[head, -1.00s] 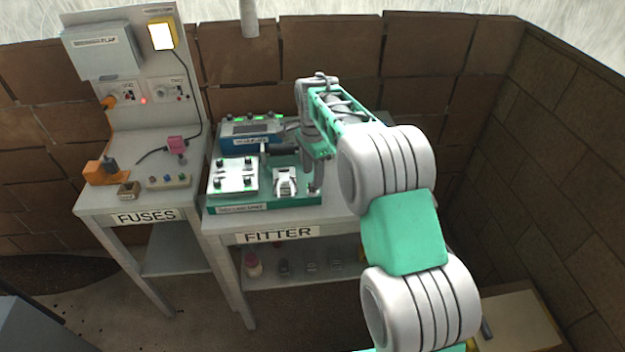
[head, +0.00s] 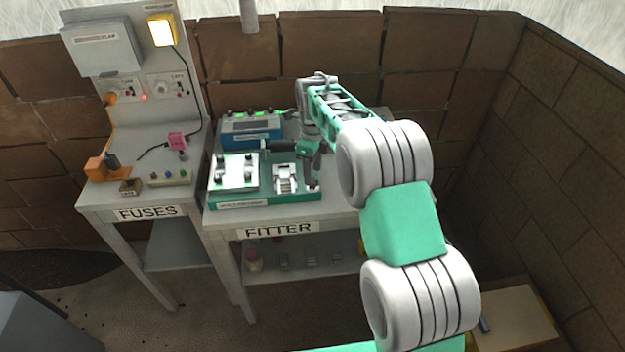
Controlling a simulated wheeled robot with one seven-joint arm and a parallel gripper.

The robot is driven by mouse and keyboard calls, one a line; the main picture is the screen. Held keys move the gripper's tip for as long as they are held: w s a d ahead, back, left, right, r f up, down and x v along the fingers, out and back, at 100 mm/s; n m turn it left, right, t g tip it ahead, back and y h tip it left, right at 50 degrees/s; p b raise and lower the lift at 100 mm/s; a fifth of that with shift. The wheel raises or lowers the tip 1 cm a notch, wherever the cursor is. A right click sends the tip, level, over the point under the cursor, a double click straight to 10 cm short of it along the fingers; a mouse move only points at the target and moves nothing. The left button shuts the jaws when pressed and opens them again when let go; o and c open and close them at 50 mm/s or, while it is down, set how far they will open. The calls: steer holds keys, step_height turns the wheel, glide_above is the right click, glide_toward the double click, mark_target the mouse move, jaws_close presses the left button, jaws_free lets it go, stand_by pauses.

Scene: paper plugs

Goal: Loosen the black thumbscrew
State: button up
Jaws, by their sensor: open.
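The green work board (head: 282,198) lies on the FITTER bench. On its left is a white plate (head: 235,172) with small dark knobs near its corners. I cannot tell which dark part is the black thumbscrew at this size. A dark horizontal bar (head: 280,147) runs behind the plate, towards my wrist. My gripper (head: 311,172) points down over the right end of the board, right of a white bracket (head: 286,178). It is open. Its fingertips are small and partly merged with dark parts, so I cannot tell whether they touch anything.
A blue box (head: 251,130) with green-lit knobs stands behind the board. The FUSES bench (head: 130,192) at left holds an orange block (head: 101,168), a pink block (head: 177,140) and a button strip (head: 169,179). A brick wall (head: 330,50) rises behind both benches.

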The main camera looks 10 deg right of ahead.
steer(key=shift+f+b, duration=0.8)
steer(key=shift+f, duration=0.95)
steer(key=shift+c, duration=0.5)
jaws_close()
